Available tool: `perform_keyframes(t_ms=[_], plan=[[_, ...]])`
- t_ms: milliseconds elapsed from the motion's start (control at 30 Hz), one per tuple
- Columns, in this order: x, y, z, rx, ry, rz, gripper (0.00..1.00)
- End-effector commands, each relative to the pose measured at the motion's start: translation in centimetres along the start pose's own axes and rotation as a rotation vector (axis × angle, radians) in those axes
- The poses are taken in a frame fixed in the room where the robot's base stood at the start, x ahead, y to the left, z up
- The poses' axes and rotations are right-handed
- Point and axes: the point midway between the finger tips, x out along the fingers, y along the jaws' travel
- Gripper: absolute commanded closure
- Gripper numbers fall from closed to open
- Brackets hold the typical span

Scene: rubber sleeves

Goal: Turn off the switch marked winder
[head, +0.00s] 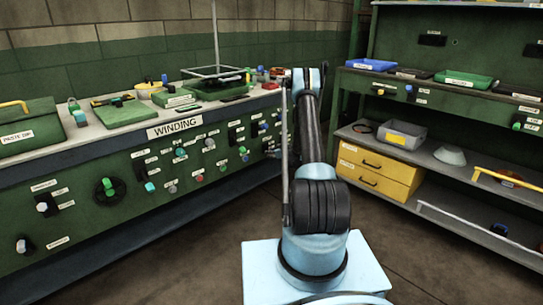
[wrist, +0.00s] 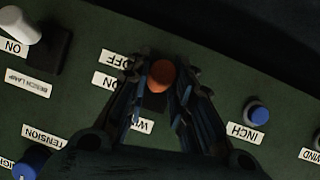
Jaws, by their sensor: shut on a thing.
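An orange-red switch knob (wrist: 161,75) stands on the dark green panel in the wrist view. A partly hidden label reading "WIN..." (wrist: 143,124) is beside it, with its other letters behind a finger. Labels "OFF" (wrist: 114,59) and "ON" (wrist: 109,82) sit to the knob's left. My gripper (wrist: 160,85) is shut on the orange-red knob, one finger on each side. In the head view my arm hides the gripper and I cannot pick out this switch there.
A blue-capped INCH button (wrist: 257,113) is to the right. A white bench lamp lever (wrist: 18,25) and a blue knob (wrist: 30,163) are to the left. In the head view the WINDING bench (head: 175,127) carries many close-set controls. A shelf unit (head: 440,95) stands at right.

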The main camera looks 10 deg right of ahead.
Motion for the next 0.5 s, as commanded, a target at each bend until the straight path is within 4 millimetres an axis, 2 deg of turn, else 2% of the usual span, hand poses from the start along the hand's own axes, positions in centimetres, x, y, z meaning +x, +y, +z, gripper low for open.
perform_keyframes(t_ms=[367, 400, 467, 500], plan=[[-0.01, 0.0, 0.15, 0.0, 0.003, 0.0, 1.0], [-0.01, 0.0, 0.15, 0.0, 0.003, 0.0, 0.74], [-0.01, 0.0, 0.14, 0.0, 0.003, 0.0, 0.61], [0.0, -0.01, 0.13, 0.0, 0.003, 0.0, 0.58]])
